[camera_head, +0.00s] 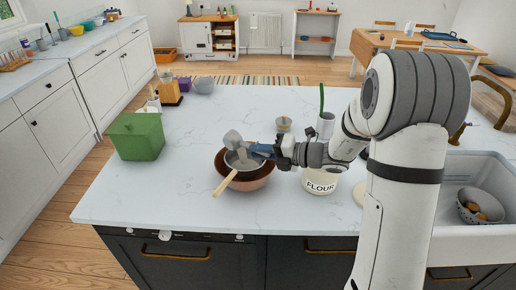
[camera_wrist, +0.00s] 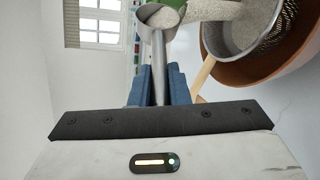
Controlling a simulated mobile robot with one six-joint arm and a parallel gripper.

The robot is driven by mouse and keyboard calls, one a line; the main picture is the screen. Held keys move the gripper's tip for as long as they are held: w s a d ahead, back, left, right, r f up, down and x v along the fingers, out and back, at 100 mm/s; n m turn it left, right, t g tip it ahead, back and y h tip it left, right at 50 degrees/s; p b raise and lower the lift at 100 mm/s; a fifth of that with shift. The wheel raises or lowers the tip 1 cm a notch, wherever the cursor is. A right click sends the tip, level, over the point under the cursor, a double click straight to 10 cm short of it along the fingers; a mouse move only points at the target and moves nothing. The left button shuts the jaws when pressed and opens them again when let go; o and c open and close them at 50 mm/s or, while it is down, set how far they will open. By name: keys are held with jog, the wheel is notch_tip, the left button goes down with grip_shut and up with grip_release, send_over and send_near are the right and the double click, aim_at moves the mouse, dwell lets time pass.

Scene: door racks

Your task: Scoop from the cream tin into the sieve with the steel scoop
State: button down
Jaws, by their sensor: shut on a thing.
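My gripper (camera_head: 262,150) is shut on the handle of the steel scoop (camera_head: 234,139); the wrist view shows the handle between my blue fingers (camera_wrist: 158,85). The scoop's head (camera_wrist: 160,18) holds pale powder and is over the sieve. The sieve (camera_head: 243,162), with a wooden handle (camera_head: 224,186), sits in a brown bowl (camera_head: 262,182). In the wrist view, pale powder (camera_wrist: 243,28) shows at the sieve (camera_wrist: 235,52); I cannot tell whether it is falling or lying there. The cream tin (camera_head: 320,184), marked FLOUR, stands right of the bowl, its opening partly hidden by my arm.
A cream lid (camera_head: 372,217) lies right of the tin. A small jar (camera_head: 284,125) and a white pot with a green-handled tool (camera_head: 325,124) stand behind. A green box (camera_head: 137,136) is at left, a sink (camera_head: 480,180) at right. The counter's front left is clear.

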jog(key=m+t+y+p, duration=0.1)
jog(key=m+p, duration=0.1)
jog(key=m, duration=0.2)
jog(key=w+d+r+m+t+y+p, duration=0.1)
jog(key=m+p, duration=0.1)
jog(key=m, duration=0.2)
jog(key=w+m+p, duration=0.1)
jog(key=m+p, duration=0.2)
jog(key=m, duration=0.1)
jog(key=shift+d+r+t+y, duration=0.2)
jog(key=shift+d+t+y, duration=0.15)
jog(key=shift+t+y, duration=0.05)
dwell(0.6)
jog(key=shift+m, duration=0.3)
jog(key=shift+w+d+f+m+t+y, duration=0.15)
jog(key=shift+f+m+t, duration=0.1)
jog(key=shift+m, duration=0.3)
jog(key=shift+w+d+f+m+t+y, duration=0.15)
jog(key=shift+f+m+t, duration=0.1)
jog(key=shift+m, duration=0.3)
jog(key=shift+s+r, duration=0.1)
